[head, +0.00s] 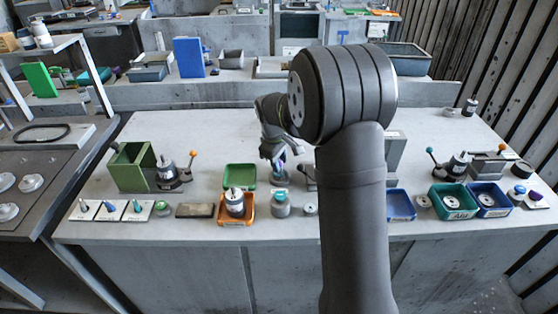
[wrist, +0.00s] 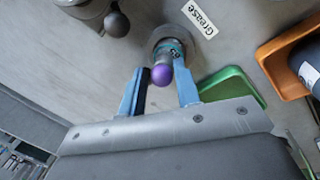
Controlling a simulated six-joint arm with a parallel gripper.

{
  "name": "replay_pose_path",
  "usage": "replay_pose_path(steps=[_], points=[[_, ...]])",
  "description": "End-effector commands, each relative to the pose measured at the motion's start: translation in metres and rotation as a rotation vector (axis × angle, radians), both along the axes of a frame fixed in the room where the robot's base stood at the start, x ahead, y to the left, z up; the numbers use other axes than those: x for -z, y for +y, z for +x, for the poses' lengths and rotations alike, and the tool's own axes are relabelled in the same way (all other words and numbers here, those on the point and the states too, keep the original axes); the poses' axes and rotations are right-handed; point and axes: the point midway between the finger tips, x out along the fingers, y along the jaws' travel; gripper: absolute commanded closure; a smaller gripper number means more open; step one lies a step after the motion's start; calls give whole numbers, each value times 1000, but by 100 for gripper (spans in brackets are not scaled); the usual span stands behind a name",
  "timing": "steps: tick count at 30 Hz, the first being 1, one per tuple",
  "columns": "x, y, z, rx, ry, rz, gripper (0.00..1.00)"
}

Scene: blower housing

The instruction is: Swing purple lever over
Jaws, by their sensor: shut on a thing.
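The purple lever shows its round purple knob (wrist: 162,76) in the wrist view, in front of a teal-collared fitting (wrist: 170,50) on a round grey base. My gripper (wrist: 161,82) has its two blue fingers on either side of the knob, shut on it. In the head view my gripper (head: 272,152) points down at the middle of the bench, over the same fitting (head: 280,178). The knob cannot be made out there, and the lever's shaft is mostly hidden behind the knob in the wrist view.
A "Grease" label (wrist: 200,18) lies beside the base. A green tray (wrist: 232,84) and an orange tray (wrist: 275,62) stand to the right. A dark ball knob (wrist: 117,24) is at upper left. Bare bench (head: 230,135) lies behind the green tray in the head view.

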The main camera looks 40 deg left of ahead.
Motion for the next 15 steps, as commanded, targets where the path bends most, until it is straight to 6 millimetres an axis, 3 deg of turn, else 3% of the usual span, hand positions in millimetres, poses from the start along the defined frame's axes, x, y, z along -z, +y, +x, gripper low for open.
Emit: replay_pose_path(steps=[15], points=[[-1, 9, -6, 134, -3, 4, 93]])
